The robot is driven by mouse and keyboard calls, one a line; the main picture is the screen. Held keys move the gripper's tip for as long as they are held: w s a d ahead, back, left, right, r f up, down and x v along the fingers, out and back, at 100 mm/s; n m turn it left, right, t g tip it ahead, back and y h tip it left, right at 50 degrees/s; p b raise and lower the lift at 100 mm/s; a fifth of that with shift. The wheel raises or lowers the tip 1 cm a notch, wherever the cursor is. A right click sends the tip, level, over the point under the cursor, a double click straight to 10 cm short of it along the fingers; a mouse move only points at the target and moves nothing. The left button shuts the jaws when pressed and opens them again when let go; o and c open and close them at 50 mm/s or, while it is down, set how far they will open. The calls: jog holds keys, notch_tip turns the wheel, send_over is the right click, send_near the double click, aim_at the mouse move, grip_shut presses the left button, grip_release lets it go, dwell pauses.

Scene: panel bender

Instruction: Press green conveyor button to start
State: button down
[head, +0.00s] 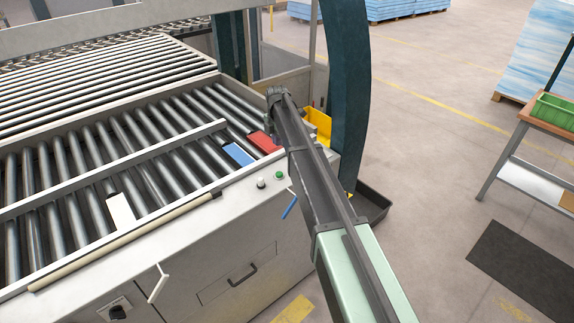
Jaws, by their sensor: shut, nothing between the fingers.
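The green button (279,175) sits on the pale top edge of the conveyor's front panel, close to its right-hand corner. A white button (261,183) is just left of it. My arm comes up from the lower right and passes close to the right of the green button in the picture. Its far end, a dark joint, shows above the conveyor's right end. My gripper's fingers cannot be made out, so their place relative to the button is not shown.
Red (263,141) and blue (238,154) blocks lie on the roller conveyor (120,140). A dark curved post (345,90) stands right behind my arm. A yellow bin (318,125) is beside it. A workbench (545,120) with a green crate (553,112) stands far right.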

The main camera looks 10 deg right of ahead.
aim_at(279, 173)
notch_tip(279, 173, down, 14)
jog(key=b, duration=1.4)
jog(key=shift+d+f, duration=0.15)
jog(key=shift+f, duration=0.05)
jog(key=shift+r, duration=0.15)
